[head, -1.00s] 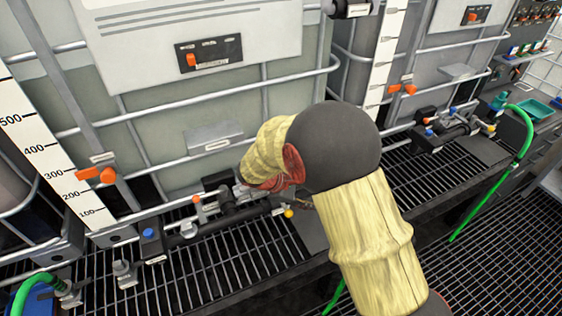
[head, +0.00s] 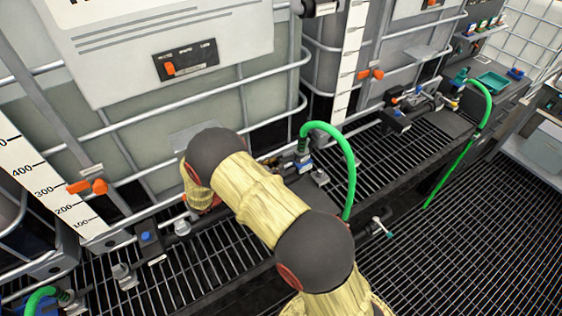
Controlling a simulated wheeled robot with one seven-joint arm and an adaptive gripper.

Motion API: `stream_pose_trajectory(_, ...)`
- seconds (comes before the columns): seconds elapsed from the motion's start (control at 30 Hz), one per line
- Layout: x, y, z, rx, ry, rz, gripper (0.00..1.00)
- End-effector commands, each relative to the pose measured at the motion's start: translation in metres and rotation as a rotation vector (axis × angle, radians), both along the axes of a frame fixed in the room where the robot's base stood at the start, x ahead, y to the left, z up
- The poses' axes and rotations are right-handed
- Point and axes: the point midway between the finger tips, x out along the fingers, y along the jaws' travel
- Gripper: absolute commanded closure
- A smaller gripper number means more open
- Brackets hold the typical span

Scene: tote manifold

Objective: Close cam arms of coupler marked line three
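Three green hoses end at couplers along the grated ledge below the totes. The middle coupler (head: 303,156) sits just right of my arm, with its green hose (head: 348,165) arching up and down over the ledge. Another green hose (head: 485,105) is at the right, and a coupler (head: 66,297) with a hose is at the lower left. I cannot read which one is marked line three, nor see how any cam arms stand. My arm crosses the picture centre with its far end over the ledge, left of the middle coupler. My gripper is hidden behind or beneath it.
White totes with metal cage bars (head: 150,117) stand close behind the ledge. A valve with a blue cap (head: 147,238) lies left of my arm's end. A pipe end with a light handle (head: 380,228) is below the middle hose. Open grating (head: 480,220) fills the lower right.

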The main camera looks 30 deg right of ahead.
Motion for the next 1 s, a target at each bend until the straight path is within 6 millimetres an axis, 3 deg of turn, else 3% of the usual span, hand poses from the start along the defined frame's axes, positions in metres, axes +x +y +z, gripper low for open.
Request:
stream_pose_trajectory(0.23, 0.001, -0.032, 0.000, 0.001, -0.002, -0.002, 0.67)
stream_pose_trajectory(0.63, 0.001, -0.040, 0.000, 0.002, -0.001, 0.000, 0.67)
stream_pose_trajectory(1.0, 0.001, -0.040, 0.000, 0.002, -0.002, 0.000, 0.88)
